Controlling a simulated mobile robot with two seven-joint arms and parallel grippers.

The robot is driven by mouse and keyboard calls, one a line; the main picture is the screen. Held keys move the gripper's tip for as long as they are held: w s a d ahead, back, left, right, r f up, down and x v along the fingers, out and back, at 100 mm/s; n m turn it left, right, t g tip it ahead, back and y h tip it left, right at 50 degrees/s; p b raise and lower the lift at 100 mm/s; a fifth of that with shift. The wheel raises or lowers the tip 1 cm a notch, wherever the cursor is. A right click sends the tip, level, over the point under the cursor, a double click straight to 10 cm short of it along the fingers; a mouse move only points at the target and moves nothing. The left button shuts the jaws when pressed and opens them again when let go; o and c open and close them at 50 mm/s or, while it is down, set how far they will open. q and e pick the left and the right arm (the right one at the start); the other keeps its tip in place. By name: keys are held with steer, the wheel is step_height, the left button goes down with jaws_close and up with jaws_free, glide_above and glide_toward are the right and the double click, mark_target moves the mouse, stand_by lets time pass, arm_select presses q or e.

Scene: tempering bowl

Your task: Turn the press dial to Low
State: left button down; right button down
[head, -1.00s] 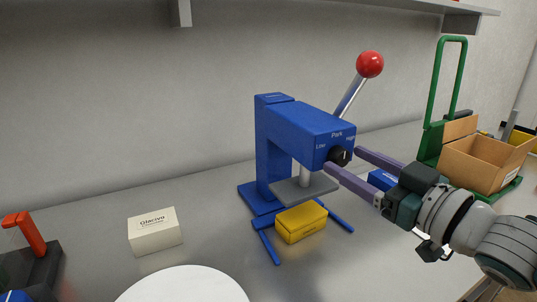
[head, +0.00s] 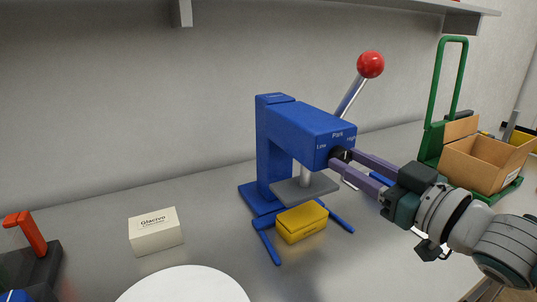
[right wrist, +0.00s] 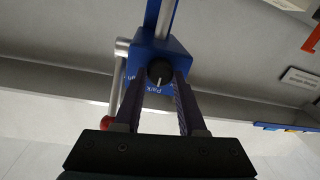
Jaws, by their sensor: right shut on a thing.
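The blue press (head: 307,122) stands on the grey counter, with Low, Park and High printed on its front face. Its black dial (head: 338,152) sits below the labels; in the right wrist view the dial (right wrist: 160,70) has a white mark that points toward the Park label. My right gripper (head: 342,158) reaches in from the right and is shut on the dial, with one purple finger on each side of it. In the right wrist view both fingers (right wrist: 161,76) flank the dial. My left gripper is not in view.
The press has a red-knobbed lever (head: 370,64) above and a yellow box (head: 301,222) under its plate. A white box (head: 155,231), a white disc (head: 183,286) and a red-handled device (head: 32,236) are at left. A cardboard box (head: 484,164) sits on a green cart at right.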

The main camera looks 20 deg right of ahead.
steer(key=shift+n, duration=0.3)
steer(key=shift+r+n+p, duration=0.1)
steer(key=shift+n+p, duration=0.2)
steer(key=shift+n, duration=0.6)
steer(key=n, duration=0.3)
steer(key=shift+n, duration=0.3)
steer(key=n, duration=0.3)
steer(key=shift+a+g+p, duration=0.1)
steer(key=shift+g+p, duration=0.2)
steer(key=shift+p, duration=0.05)
steer(key=shift+n+h, duration=0.4)
steer(key=shift+n, duration=0.8)
steer(key=shift+c, duration=2.4)
jaws_free()
